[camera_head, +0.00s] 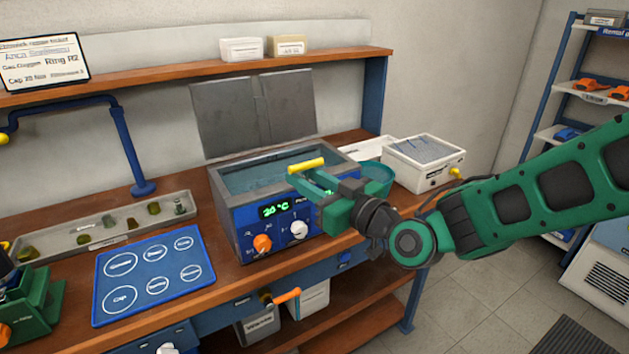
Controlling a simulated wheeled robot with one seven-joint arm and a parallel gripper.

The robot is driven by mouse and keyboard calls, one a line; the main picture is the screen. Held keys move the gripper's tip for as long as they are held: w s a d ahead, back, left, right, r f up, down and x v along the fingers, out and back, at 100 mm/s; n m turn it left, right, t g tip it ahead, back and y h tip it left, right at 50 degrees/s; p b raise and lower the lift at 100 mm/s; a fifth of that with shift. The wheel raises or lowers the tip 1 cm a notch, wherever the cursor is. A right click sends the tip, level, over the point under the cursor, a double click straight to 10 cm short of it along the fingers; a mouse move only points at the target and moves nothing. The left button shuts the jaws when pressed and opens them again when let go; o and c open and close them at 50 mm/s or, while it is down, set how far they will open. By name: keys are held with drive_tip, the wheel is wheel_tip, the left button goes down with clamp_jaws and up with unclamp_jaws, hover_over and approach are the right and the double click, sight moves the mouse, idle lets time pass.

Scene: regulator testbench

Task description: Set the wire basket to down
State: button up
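A yellow bar handle (307,165) shows above the right part of an open, water-filled bath (238,219) with a blue front and a green display. The handle appears to belong to the wire basket, but I cannot make out the basket's mesh or how deep it sits. My gripper (311,180) reaches in from the right over the bath's front right corner. Its green fingers point at the handle and overlap it in the picture. I cannot tell whether they touch it or are closed on it.
A teal bowl (377,180) and a white box (432,170) stand right of the bath. Raised grey lid panels (255,112) stand behind it. A blue mat (152,276) and a parts tray (100,232) lie left. A shelf (200,72) runs above the bench.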

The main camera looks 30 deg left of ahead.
drive_tip(key=v, duration=1)
drive_tip(key=shift+d, duration=0.4)
